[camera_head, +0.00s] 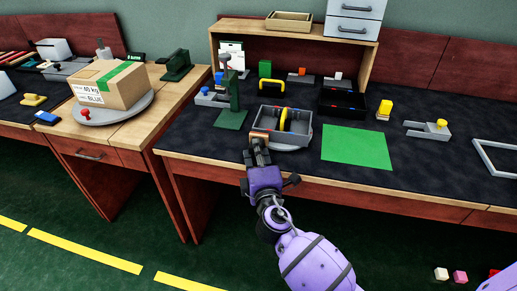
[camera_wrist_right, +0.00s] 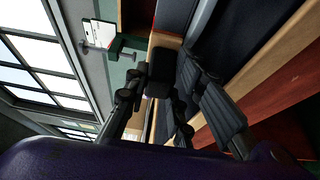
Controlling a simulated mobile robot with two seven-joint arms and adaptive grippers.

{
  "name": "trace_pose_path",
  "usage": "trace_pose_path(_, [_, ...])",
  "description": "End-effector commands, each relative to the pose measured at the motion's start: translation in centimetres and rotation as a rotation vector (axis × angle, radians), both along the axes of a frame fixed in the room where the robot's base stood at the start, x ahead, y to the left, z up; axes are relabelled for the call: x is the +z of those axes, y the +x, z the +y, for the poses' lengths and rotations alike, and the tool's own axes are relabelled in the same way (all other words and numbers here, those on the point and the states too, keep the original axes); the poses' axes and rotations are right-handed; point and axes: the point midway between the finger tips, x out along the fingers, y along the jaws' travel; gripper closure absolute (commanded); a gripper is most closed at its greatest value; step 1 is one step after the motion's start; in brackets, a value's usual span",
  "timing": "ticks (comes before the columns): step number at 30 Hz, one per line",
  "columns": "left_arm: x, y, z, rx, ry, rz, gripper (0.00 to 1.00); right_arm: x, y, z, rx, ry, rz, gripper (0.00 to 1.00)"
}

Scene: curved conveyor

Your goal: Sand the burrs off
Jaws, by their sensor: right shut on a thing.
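My right gripper (camera_head: 259,150) is at the front edge of the dark worktop. It is shut on a small tan block (camera_head: 260,135), partly hidden by the fingers. The block is beside the left front corner of a grey open tray (camera_head: 301,143); I cannot tell whether they touch. Burrs are too small to make out. My left gripper is not in view.
A green mat (camera_head: 357,148) lies right of the tray. A green stand (camera_head: 232,112) is close on the left. A black bin (camera_head: 342,103), a yellow-topped block (camera_head: 384,110) and a grey fixture (camera_head: 428,130) stand around. A carton (camera_head: 112,86) sits on a turntable at left.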

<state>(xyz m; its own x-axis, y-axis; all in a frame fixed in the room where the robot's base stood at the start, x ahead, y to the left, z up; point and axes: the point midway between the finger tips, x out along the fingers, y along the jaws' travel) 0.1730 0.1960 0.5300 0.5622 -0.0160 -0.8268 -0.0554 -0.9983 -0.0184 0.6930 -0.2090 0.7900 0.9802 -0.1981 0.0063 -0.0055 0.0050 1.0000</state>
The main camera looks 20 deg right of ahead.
Motion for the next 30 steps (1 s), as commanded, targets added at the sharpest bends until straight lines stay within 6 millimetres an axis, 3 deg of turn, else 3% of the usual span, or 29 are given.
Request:
trace_pose_path(12, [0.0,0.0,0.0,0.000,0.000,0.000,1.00,-0.1,-3.5,2.3,0.000,0.002,0.001,0.98])
trace_pose_path(30, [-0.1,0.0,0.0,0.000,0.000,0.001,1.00,-0.1,-4.7,3.1,0.000,0.002,0.002,0.98])
